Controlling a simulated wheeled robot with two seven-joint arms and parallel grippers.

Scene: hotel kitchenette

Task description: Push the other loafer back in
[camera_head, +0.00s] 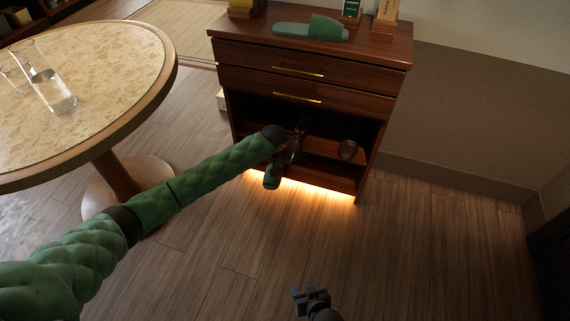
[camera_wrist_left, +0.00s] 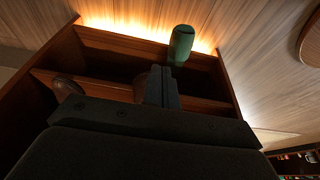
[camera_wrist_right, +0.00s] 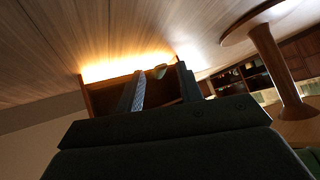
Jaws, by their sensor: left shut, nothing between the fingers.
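A brown loafer (camera_head: 348,149) sits at the right of the open shelf bay, toe at the shelf's front edge; it is also in the left wrist view (camera_wrist_left: 68,86). A second brown shoe (camera_wrist_left: 140,85) is partly hidden behind my left fingers in that view; I cannot make it out clearly in the head view. My left gripper (camera_head: 290,152) is shut and empty in front of the bay's left half. Whether it touches the shoe is unclear.
A green slipper (camera_head: 271,177) juts from the lower shelf, just below my left gripper. The wooden cabinet (camera_head: 258,52) has two closed drawers above the bay. A round table (camera_head: 100,60) with glassware stands left. Floor in front is clear.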

